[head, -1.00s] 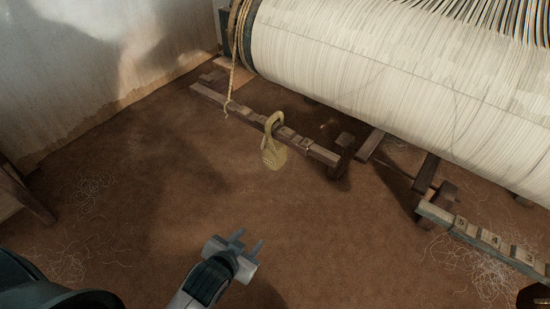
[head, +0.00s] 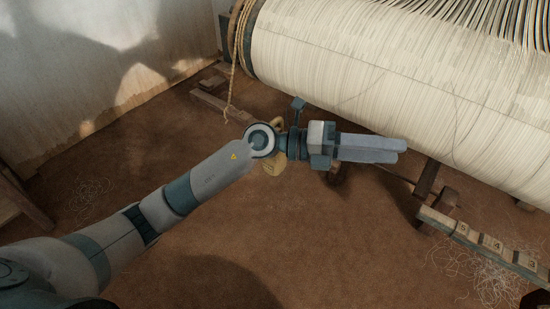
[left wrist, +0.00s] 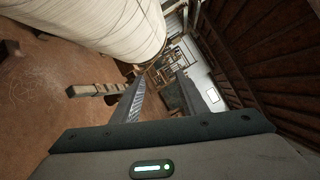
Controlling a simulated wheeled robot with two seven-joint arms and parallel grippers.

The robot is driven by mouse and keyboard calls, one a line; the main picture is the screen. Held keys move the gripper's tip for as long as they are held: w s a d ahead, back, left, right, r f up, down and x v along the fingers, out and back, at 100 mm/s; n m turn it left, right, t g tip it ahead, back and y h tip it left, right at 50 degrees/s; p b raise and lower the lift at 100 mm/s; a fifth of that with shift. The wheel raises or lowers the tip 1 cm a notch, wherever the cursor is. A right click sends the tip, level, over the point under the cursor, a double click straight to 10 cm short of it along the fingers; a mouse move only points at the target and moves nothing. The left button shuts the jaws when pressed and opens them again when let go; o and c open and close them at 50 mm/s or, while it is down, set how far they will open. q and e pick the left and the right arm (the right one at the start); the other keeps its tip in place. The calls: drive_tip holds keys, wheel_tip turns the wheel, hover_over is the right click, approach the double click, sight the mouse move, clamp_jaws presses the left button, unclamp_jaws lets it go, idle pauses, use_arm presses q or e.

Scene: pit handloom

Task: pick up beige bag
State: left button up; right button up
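The beige bag (head: 272,168) hangs at the wooden peg rail below the white warp roll in the head view. My left wrist and forearm cover most of it, and only its lower part shows. My left gripper (head: 405,150) is to the right of the bag and points right, away from it, above the floor in front of the roll. In the left wrist view its two fingers (left wrist: 160,95) stand apart with nothing between them, so it is open and empty. The bag cannot be made out in that view. My right gripper is not in view.
The large white warp roll (head: 350,70) fills the upper right. A second numbered wooden rail (head: 485,240) stands at the lower right, with loose threads (head: 480,272) beside it. A rope (head: 234,60) hangs at the roll's left end.

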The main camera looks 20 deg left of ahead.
use_arm(q)
drive_tip(key=w+a+f+m+y, duration=0.3)
drive_tip(key=w+a+f+y, duration=0.55)
drive_tip(key=a+y, duration=0.2)
drive_tip(key=w+a+r+n+t+y, duration=0.1)
drive_tip(key=w+a+y, duration=0.3)
drive_tip(key=a, duration=0.5)
drive_tip(key=w+a+r+n+t+y, duration=0.1)
drive_tip(key=w+a+r+y, duration=0.3)
drive_tip(key=a, duration=0.5)
drive_tip(key=shift+w+r+t+y, duration=0.2)
drive_tip(key=shift+w+t+y, duration=0.2)
drive_tip(key=shift+t, duration=0.1)
drive_tip(key=shift+d, duration=0.1)
hover_over(275, 120)
drive_tip(key=s, duration=0.3)
drive_tip(key=f, duration=1.1)
drive_tip(key=shift+w+d, duration=0.2)
drive_tip(key=shift+w, duration=0.05)
drive_tip(key=shift+f, duration=0.1)
